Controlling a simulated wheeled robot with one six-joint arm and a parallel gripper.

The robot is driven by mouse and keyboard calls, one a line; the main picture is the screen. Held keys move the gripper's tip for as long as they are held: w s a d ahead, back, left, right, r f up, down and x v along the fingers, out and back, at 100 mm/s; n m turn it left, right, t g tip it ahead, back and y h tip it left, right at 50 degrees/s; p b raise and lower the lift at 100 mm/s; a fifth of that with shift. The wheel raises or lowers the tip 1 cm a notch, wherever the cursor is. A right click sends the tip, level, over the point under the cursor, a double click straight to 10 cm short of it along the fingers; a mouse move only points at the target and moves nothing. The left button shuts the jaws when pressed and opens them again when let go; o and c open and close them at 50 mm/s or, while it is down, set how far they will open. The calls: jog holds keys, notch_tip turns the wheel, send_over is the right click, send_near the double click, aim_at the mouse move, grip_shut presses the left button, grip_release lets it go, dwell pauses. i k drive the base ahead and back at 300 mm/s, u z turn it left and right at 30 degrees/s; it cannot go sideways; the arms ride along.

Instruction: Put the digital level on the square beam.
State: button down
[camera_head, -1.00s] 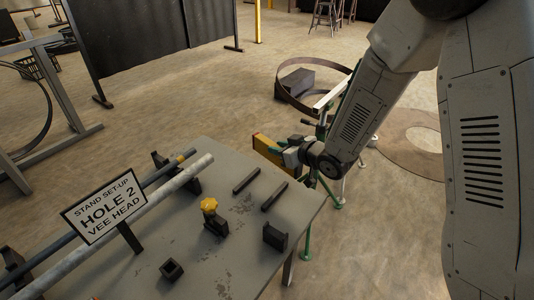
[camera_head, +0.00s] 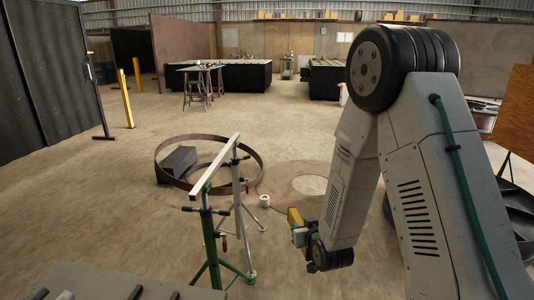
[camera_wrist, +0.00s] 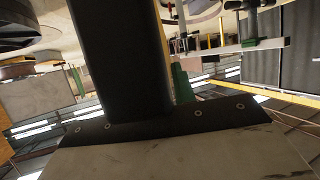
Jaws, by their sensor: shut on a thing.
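The square beam (camera_head: 217,165) is a pale, straight bar in the head view. It lies across two stands, one green (camera_head: 209,245) in front and one pale (camera_head: 240,200) behind. My gripper (camera_head: 299,234) is shut on the digital level (camera_head: 293,216), a yellow body partly hidden by the gripper and arm. The level is held in the air, right of the beam in the picture and apart from it. In the wrist view a dark finger fills the middle, and a pale bar that looks like the beam (camera_wrist: 235,49) shows at upper right.
A rusty ring (camera_head: 258,158) with a dark block (camera_head: 179,161) lies on the floor behind the beam. A flat round plate (camera_head: 285,183) lies to its right. The grey table's edge (camera_head: 110,280) is at lower left. Open floor lies between.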

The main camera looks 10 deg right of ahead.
aim_at(221, 155)
jog(key=z, duration=1.35)
jog(key=i, duration=3.3)
jog(key=u, duration=3.6)
